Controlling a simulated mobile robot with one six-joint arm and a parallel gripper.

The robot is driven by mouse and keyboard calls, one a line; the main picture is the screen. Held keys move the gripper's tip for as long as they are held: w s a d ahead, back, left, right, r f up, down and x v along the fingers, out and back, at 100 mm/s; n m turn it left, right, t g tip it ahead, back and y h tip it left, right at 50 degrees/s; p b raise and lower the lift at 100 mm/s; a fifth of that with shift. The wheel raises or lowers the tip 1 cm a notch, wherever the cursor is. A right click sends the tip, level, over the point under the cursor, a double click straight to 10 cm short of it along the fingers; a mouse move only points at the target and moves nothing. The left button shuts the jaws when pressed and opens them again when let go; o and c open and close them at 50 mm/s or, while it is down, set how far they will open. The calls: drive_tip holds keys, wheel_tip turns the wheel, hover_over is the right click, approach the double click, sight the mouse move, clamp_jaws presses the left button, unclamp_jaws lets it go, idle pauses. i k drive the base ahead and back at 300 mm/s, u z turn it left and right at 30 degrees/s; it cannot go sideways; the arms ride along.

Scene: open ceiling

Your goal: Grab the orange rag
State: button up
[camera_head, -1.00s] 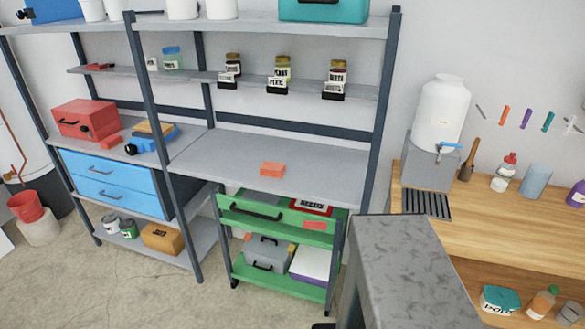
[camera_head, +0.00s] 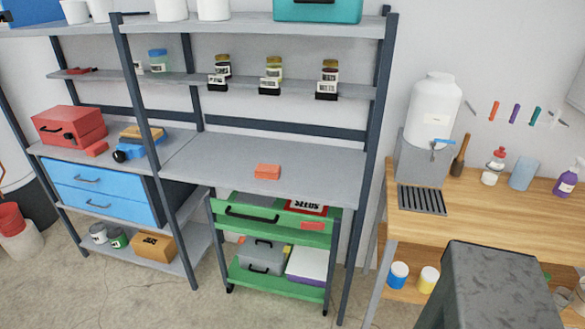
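A small folded orange rag (camera_head: 267,171) lies flat on the grey worktop (camera_head: 315,176) of the metal shelving, near the worktop's front edge and left of the right post. Nothing touches it. My gripper is not in view.
A green cart (camera_head: 272,234) with a drawer stands under the worktop. Dark posts (camera_head: 376,165) frame the shelving, with jars on the narrow shelf (camera_head: 300,88) above. A grey speckled block, perhaps a stool (camera_head: 495,285), stands close at lower right before the wooden counter (camera_head: 500,222). Floor shows at lower left.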

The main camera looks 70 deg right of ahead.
sight(262, 171)
drive_tip(key=z, duration=0.25)
drive_tip(key=k, duration=0.25)
drive_tip(key=z, duration=2.05)
drive_tip(key=k, duration=0.6)
drive_tip(key=u, duration=0.25)
drive_tip(key=i, duration=0.6)
drive_tip(key=z, duration=0.05)
